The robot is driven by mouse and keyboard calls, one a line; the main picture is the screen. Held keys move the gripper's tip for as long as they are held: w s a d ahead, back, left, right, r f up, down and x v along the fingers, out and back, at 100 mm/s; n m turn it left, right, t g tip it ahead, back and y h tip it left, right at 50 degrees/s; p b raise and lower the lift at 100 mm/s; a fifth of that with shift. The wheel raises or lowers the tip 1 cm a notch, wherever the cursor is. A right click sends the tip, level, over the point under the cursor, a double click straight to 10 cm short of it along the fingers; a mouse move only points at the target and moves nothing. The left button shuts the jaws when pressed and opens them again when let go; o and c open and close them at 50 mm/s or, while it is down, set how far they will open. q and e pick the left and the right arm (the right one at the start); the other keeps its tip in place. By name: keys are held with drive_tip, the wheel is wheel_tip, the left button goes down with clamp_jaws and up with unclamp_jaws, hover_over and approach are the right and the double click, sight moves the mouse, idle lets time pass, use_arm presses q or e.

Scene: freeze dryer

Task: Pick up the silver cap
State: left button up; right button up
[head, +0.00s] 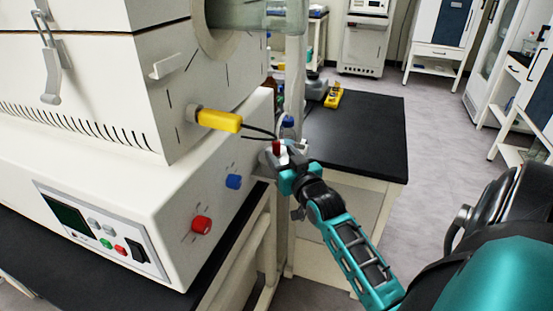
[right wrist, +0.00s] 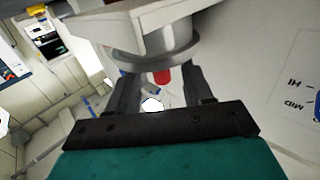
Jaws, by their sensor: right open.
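My right gripper (head: 283,158) is open beside the right side of the white machine, at the near-left end of the black table. In the right wrist view, the jaws (right wrist: 160,84) stand apart. A round silver-grey part (right wrist: 155,52), which looks like the silver cap, lies just beyond the fingertips. A small red piece (right wrist: 161,77) shows between the fingers, below the silver part. I cannot tell whether the fingers touch either one. In the head view, the red piece (head: 276,147) shows at the gripper, and the cap is hard to make out. My left gripper is out of view.
The white machine (head: 150,215) fills the left, with a yellow handle (head: 219,121), blue knob (head: 233,181) and red knob (head: 201,224) on its side. A blue-capped bottle (head: 288,127) stands behind my gripper. The black table (head: 365,135) is mostly clear; a yellow item (head: 333,96) sits on it.

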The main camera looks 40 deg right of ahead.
sight(278, 151)
drive_tip(key=shift+x, duration=1.85)
drive_tip(key=shift+c, duration=0.5)
drive_tip(key=shift+r, duration=0.1)
clamp_jaws()
